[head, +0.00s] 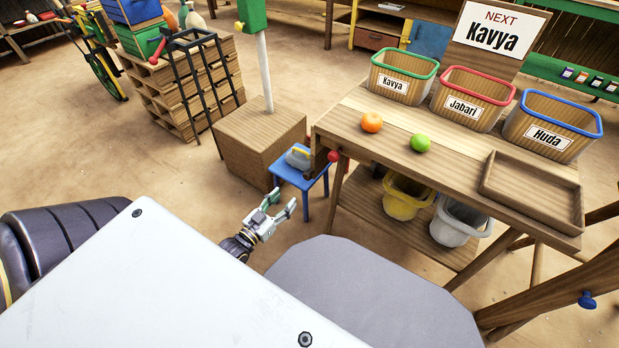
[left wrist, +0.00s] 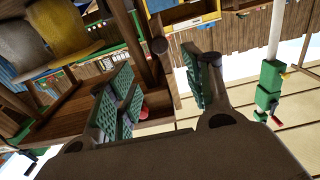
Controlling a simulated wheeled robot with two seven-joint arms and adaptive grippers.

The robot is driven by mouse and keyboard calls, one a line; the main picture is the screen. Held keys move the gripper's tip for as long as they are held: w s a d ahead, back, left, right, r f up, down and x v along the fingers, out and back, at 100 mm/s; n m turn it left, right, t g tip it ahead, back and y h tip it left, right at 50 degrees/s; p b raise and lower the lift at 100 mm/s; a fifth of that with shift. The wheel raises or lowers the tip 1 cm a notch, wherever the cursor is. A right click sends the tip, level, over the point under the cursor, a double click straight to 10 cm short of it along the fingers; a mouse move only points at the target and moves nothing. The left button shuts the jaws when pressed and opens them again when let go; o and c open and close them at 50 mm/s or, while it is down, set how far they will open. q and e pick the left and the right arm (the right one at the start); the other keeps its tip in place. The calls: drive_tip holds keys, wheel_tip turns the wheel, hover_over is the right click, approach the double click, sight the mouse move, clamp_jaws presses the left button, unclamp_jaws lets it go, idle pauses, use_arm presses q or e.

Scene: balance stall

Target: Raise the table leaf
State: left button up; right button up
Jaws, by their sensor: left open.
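The wooden table (head: 455,163) stands right of centre in the head view. At its left end a narrow dark wooden piece (head: 319,162), which looks like the leaf hanging down, is seen nearly edge-on beside a red knob (head: 333,156). My left gripper (head: 283,203) is open and empty, left of and below that end, apart from it. In the left wrist view its green-padded fingers (left wrist: 157,88) are spread, and a red knob (left wrist: 145,112) shows beyond them, partly hidden. My right gripper is not in view.
A blue stool (head: 290,171) with a grey-and-yellow object stands close beyond my left gripper. An orange (head: 372,122), a green fruit (head: 420,142), a tray (head: 530,190) and labelled baskets (head: 475,98) are on the table. Buckets (head: 460,222) stand underneath.

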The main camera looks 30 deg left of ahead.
use_arm(q)
drive_tip(key=shift+w, duration=0.1)
drive_tip(key=b, duration=0.2)
approach(306, 177)
drive_tip(key=w, duration=0.1)
drive_tip(key=shift+w+d+f+b, duration=0.1)
drive_tip(key=shift+w+b, duration=0.55)
drive_tip(key=shift+w, duration=1.3)
drive_tip(key=shift+w+d+b, duration=0.15)
drive_tip(key=shift+w+b, duration=0.45)
drive_tip(key=shift+w, duration=1.4)
drive_tip(key=shift+w+b, duration=0.3)
drive_tip(key=shift+w, duration=0.65)
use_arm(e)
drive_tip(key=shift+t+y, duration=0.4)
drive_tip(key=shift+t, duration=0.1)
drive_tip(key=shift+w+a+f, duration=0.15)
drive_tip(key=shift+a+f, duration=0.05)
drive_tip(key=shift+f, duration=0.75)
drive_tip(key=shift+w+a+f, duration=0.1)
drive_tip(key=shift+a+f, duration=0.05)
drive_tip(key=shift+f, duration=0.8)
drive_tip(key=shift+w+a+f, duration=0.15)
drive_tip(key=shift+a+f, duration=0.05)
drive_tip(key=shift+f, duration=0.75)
use_arm(q)
clamp_jaws()
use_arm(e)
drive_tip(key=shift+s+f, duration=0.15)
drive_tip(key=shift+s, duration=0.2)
